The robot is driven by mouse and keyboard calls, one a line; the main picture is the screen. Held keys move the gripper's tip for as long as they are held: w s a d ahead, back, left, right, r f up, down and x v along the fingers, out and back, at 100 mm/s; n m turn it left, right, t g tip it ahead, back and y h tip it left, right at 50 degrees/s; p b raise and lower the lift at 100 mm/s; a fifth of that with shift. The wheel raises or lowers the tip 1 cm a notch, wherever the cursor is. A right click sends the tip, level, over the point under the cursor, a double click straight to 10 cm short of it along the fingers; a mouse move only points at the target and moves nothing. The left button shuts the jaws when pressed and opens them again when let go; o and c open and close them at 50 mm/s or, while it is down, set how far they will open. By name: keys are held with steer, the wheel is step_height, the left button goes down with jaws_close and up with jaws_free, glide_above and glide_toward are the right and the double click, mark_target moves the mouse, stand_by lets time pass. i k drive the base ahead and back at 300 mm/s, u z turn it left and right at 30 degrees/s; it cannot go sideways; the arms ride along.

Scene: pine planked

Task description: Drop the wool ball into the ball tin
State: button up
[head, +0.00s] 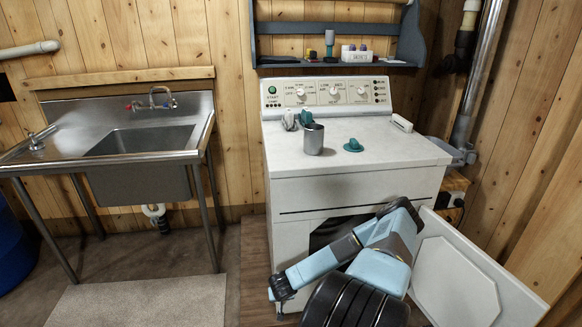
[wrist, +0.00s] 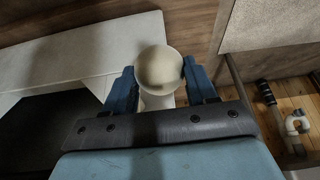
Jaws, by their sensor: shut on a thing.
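The wool ball (wrist: 159,70) is cream-coloured and sits between the two blue fingers of my gripper (wrist: 160,86) in the wrist view. My gripper is shut on it. In the head view my gripper (head: 277,292) is low in front of the dryer, near its lower left front; the ball cannot be made out clearly there. A grey metal cylinder, which looks like the ball tin (head: 313,140), stands upright on the white dryer top (head: 390,152), well above my gripper. Its inside is not clearly visible.
A teal lid-like object (head: 353,145) lies right of the tin, and small grey-green objects (head: 290,120) stand behind it. The dryer door (head: 462,275) hangs open at right. A shelf (head: 345,62) is above the dryer; a steel sink (head: 140,140) stands left.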

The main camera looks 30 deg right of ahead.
mark_target(314, 154)
steer(key=u, duration=0.25)
steer(key=k, duration=1.55)
steer(key=z, duration=0.4)
steer(key=i, duration=1)
steer(key=z, duration=0.05)
